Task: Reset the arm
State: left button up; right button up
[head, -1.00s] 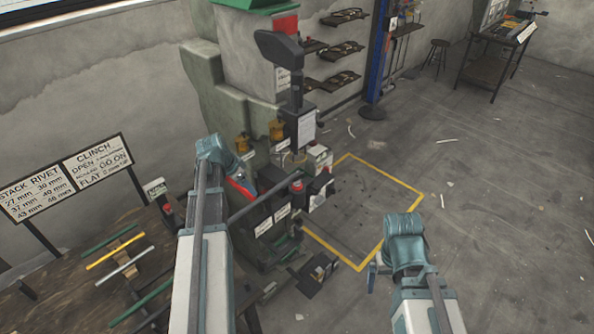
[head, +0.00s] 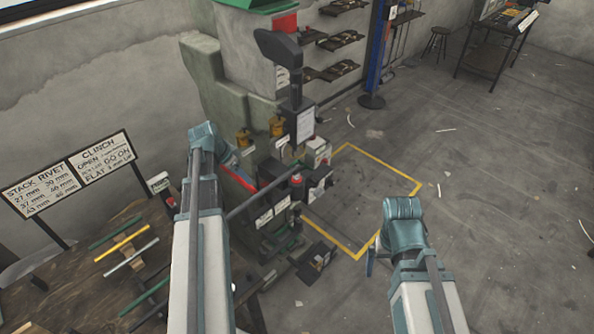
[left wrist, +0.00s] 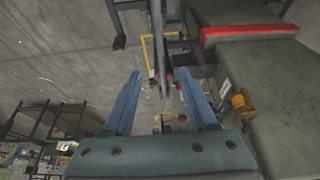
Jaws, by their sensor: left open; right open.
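My left gripper (left wrist: 160,73) is open and empty in the left wrist view, its two blue fingers spread apart. In the head view my left arm rises in front of the rivet press (head: 235,88), and its fingers are mostly hidden behind the wrist. My right gripper (head: 371,261) is over the floor to the right of the press. In the head view only a small blue finger part shows beside its wrist, and I see nothing held in it.
A wooden table (head: 75,283) with coloured rods (head: 122,243) and a sign board (head: 68,187) stands at the left. A yellow floor outline (head: 388,172) lies right of the press. Wall shelves (head: 337,40), a stool (head: 437,40) and a workbench (head: 492,50) are farther back. The right floor is mostly clear.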

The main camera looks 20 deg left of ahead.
pick_arm(q)
jog(key=s+d+f+g+y+b, duration=0.1)
jog(key=s+d+f+b, duration=0.2)
jog(key=d, duration=0.9)
jog(key=s+d+f+g+y+b, duration=0.1)
jog(key=s+d+f+b, duration=0.3)
jog(key=d, duration=0.9)
jog(key=s+d+f+g+y+b, duration=0.1)
jog(key=s+d+f, duration=0.4)
jog(key=d, duration=0.7)
jog(key=s+g+b, duration=0.1)
jog(key=s+b, duration=0.1)
jog(key=shift+s+d+n, duration=0.3)
jog(key=shift+s+d, duration=0.05)
jog(key=shift+s, duration=0.05)
